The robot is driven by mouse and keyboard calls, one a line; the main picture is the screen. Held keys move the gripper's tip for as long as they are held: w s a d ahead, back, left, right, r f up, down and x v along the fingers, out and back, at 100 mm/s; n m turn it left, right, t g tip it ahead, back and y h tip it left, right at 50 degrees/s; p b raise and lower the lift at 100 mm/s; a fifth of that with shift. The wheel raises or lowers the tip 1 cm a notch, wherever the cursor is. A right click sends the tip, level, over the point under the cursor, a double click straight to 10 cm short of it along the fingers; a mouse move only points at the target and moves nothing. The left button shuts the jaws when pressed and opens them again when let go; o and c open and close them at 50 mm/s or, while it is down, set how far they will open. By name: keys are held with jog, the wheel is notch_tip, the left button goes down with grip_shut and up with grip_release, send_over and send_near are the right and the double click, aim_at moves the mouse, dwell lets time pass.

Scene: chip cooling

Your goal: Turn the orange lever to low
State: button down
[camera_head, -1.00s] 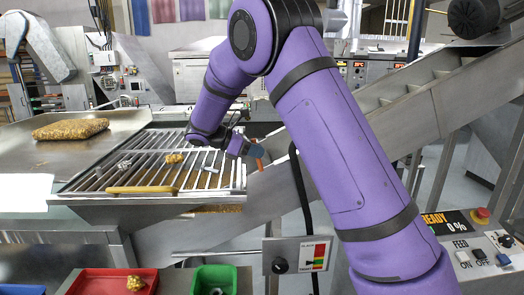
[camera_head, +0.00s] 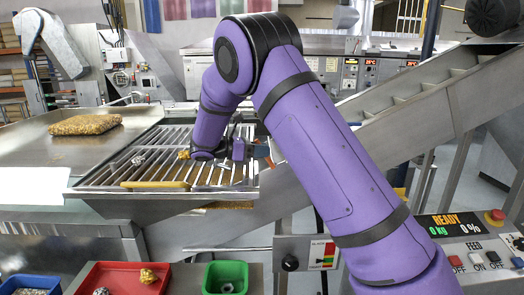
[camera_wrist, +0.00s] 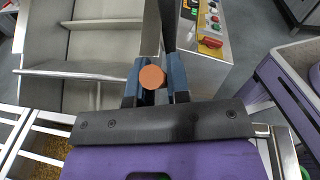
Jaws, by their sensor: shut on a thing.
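The orange lever shows as a round orange end (camera_wrist: 152,77) between my fingers in the wrist view. My gripper (camera_wrist: 156,92) is shut on it, with a dark blue finger on either side. In the head view my gripper (camera_head: 262,150) is at the right edge of the slatted metal grate (camera_head: 222,178). The lever is mostly hidden there behind my gripper and arm. No low marking for the lever is readable in either view.
Nuggets and a yellow bar (camera_head: 155,185) lie on the grate. A slab of golden bits (camera_head: 86,124) rests on the left tray. Red (camera_head: 122,280), green (camera_head: 226,278) and blue (camera_head: 30,286) bins stand in front. An inclined conveyor (camera_head: 415,105) rises at right.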

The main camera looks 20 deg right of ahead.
jog(key=c, duration=1.1)
grip_release()
jog(key=shift+a, duration=0.1)
jog(key=v, duration=1)
jog(key=shift+w+a+r, duration=0.1)
jog(key=shift+a, duration=0.3)
